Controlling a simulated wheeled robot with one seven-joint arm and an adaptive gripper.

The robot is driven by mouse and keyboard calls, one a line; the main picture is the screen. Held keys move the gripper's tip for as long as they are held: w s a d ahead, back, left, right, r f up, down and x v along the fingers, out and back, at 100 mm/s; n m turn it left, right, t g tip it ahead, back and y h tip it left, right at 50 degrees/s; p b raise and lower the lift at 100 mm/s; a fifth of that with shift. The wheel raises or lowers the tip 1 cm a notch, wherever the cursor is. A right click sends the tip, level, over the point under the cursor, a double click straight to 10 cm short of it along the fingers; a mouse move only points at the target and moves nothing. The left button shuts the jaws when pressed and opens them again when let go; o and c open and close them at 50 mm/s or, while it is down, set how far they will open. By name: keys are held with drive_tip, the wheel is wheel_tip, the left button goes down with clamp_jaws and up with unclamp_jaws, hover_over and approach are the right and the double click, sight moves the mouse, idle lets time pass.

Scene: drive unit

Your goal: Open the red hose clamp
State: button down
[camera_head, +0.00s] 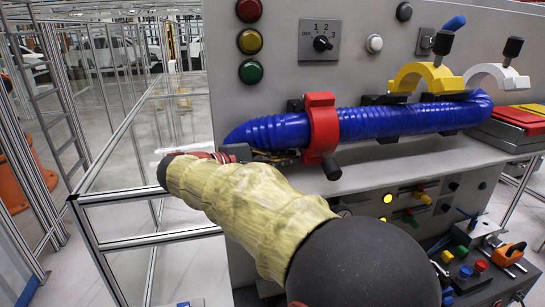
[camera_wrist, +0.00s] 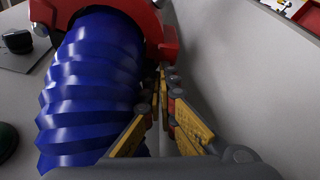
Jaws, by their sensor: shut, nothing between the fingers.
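The red hose clamp (camera_head: 322,128) is closed around the ribbed blue hose (camera_head: 400,118), with its black knob (camera_head: 331,167) hanging at the lower front. In the wrist view the red clamp (camera_wrist: 168,42) is at the top, and the blue hose (camera_wrist: 92,95) fills the left half. My gripper (camera_head: 296,158) is below the hose, just left of the clamp's lower part. In the wrist view my gripper (camera_wrist: 163,75) has its fingertips together beside the hose, close to the clamp's edge. It is shut and empty. I cannot tell whether the tips touch the clamp. The knob is not clearly visible there.
A yellow clamp (camera_head: 427,77) and a white clamp (camera_head: 497,76) stand raised over the hose to the right. The grey panel (camera_head: 285,85) with lamps and a selector switch (camera_head: 322,43) is behind. A ledge (camera_head: 400,158) runs below the hose.

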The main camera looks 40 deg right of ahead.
sight(305, 155)
drive_tip(key=shift+x, duration=0.95)
drive_tip(key=shift+s+d+r, duration=0.1)
drive_tip(key=shift+s+r, duration=0.15)
drive_tip(key=shift+s, duration=0.05)
drive_tip(key=shift+s+a+r+p, duration=0.3)
drive_tip(key=shift+s+a, duration=0.1)
drive_tip(key=shift+s, duration=0.25)
drive_tip(key=shift+s+a+r+p, duration=0.2)
drive_tip(key=shift+s+a+r, duration=0.15)
drive_tip(key=shift+s, duration=0.25)
